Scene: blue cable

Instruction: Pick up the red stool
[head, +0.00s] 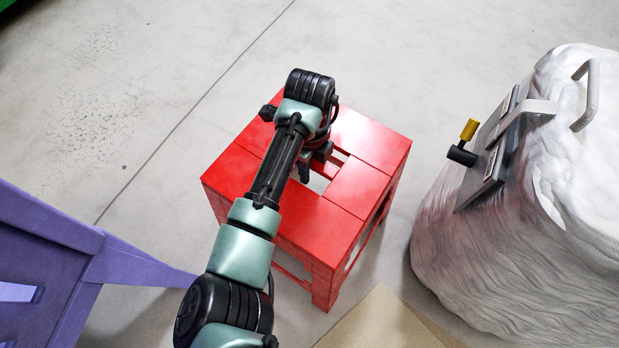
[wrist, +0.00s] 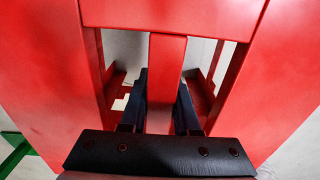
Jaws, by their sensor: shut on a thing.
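The red stool (head: 365,187) stands upright on the floor in the middle of the head view, with a slotted opening in its seat. My arm reaches over it from below, and my gripper (head: 315,165) is at the opening, partly hidden by the arm. In the wrist view the stool's seat (wrist: 40,70) fills most of the picture. My gripper (wrist: 160,110) has one finger on each side of the narrow red bar (wrist: 166,75) across the opening, and it is shut on that bar. The fingertips reach down into the opening.
A purple piece of furniture (head: 60,240) stands at the left. A large whitish wrapped object (head: 530,200) with a handle and a yellow-tipped knob is close on the stool's right. A tan flat surface (head: 385,322) lies below the stool. The floor (head: 150,70) beyond is clear.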

